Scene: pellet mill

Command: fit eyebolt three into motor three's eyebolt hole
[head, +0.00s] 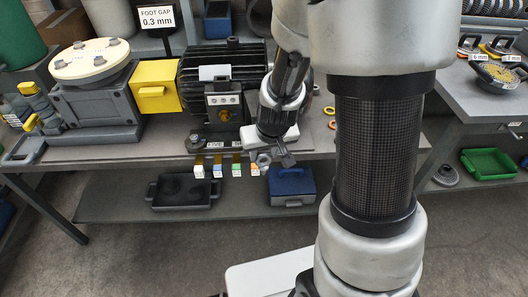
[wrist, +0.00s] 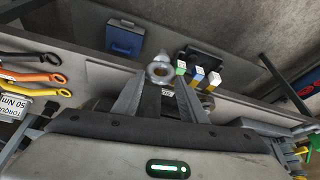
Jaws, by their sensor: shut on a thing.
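My gripper (wrist: 160,98) is shut on a grey metal eyebolt (wrist: 160,65), held between the fingertips with its ring towards the wrist camera. In the head view my gripper (head: 272,153) is at the bench's front edge, in front of and right of the black finned motor (head: 217,72). The eyebolt is small there, apart from the motor. I cannot read a number on the eyebolt or make out the motor's eyebolt hole. A small plate under the motor seems to read FIVE.
White, blue, green and orange-marked tags (head: 217,171) hang along the bench edge. A yellow guard (head: 155,86) and a grey gearbox (head: 95,105) stand left of the motor. Black and blue bins (head: 291,184) sit on the shelf below. Coloured wrenches (wrist: 38,77) lie left in the wrist view.

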